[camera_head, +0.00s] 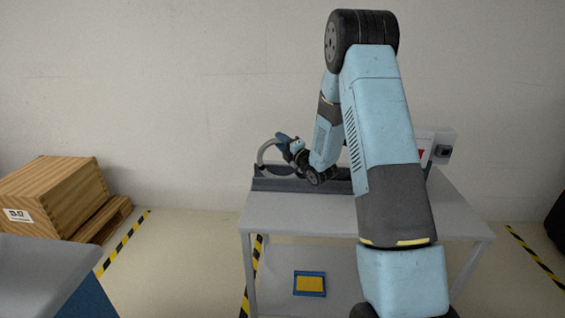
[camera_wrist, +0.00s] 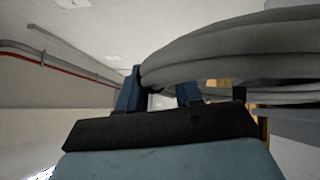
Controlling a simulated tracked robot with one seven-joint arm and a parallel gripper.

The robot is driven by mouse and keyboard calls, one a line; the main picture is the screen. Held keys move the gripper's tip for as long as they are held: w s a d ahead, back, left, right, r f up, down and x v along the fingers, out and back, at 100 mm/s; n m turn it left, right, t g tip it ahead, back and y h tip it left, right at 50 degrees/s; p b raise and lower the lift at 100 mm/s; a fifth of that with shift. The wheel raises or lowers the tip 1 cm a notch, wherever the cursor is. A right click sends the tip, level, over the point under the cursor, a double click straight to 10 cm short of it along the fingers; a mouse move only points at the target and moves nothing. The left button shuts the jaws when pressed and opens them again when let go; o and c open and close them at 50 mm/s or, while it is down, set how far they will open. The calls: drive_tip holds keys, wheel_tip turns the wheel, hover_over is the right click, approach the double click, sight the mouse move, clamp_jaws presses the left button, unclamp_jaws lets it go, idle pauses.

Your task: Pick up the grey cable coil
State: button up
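The grey cable coil (camera_head: 263,152) shows in the head view as a thick curved arc at the back left of the table, beside my gripper (camera_head: 284,142). In the wrist view the coil (camera_wrist: 230,48) is large and close, with several thick grey strands running from my gripper (camera_wrist: 160,90) to the right edge. The two blue fingers stand apart.
The grey table (camera_head: 310,217) carries the dark rail (camera_head: 285,184) along its back and a grey box (camera_head: 442,146) at back right, partly behind my arm. A blue-and-yellow tray (camera_head: 310,284) lies below. A wooden crate (camera_head: 55,190) stands left, a grey-topped blue unit (camera_head: 45,262) nearer.

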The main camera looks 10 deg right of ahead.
drive_tip(key=shift+f, duration=0.1)
clamp_jaws()
idle(0.5)
